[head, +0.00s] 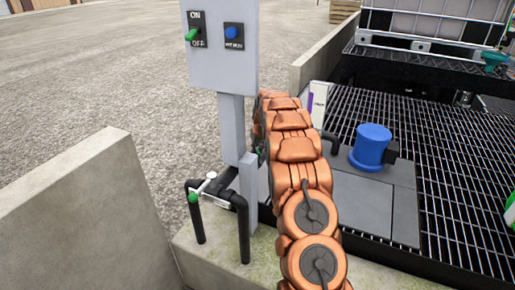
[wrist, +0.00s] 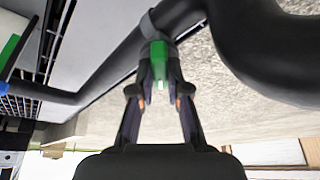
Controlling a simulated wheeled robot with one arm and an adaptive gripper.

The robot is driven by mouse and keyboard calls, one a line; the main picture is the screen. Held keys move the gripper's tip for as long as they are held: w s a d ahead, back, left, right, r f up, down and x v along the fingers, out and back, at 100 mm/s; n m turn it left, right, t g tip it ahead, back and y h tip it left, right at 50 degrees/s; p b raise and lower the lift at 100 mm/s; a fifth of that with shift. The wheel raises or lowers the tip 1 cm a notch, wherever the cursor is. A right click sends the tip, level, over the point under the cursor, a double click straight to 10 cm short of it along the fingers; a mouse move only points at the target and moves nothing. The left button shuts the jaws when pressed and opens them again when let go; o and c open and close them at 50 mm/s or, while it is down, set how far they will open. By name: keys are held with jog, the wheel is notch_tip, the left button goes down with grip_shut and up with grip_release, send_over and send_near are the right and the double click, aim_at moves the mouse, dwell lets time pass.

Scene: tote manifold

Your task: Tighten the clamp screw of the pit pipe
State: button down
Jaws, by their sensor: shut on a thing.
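In the wrist view, my gripper (wrist: 160,80) is shut on the green clamp screw (wrist: 159,52). The screw hangs from a grey band clamp (wrist: 152,26) around the black pit pipe (wrist: 125,58). The fingers hide the screw's sides. How tight the band is cannot be told. A black pipe (head: 242,225) with a pale fitting and a green end (head: 193,197) stands left of the post.
Low concrete walls (head: 75,215) flank the pit. A blue-capped unit (head: 371,146) sits on the grating's left side. In the wrist view, a thick black pipe bend (wrist: 265,55) is close right of my gripper.

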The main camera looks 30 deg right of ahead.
dwell(0.4)
jog(key=c, duration=1.1)
grip_release()
jog(key=shift+c, duration=0.2)
jog(key=shift+r, duration=0.15)
jog(key=v, duration=1.1)
jog(key=shift+s+r, duration=0.25)
jog(key=shift+r, duration=0.05)
jog(key=shift+a, duration=0.1)
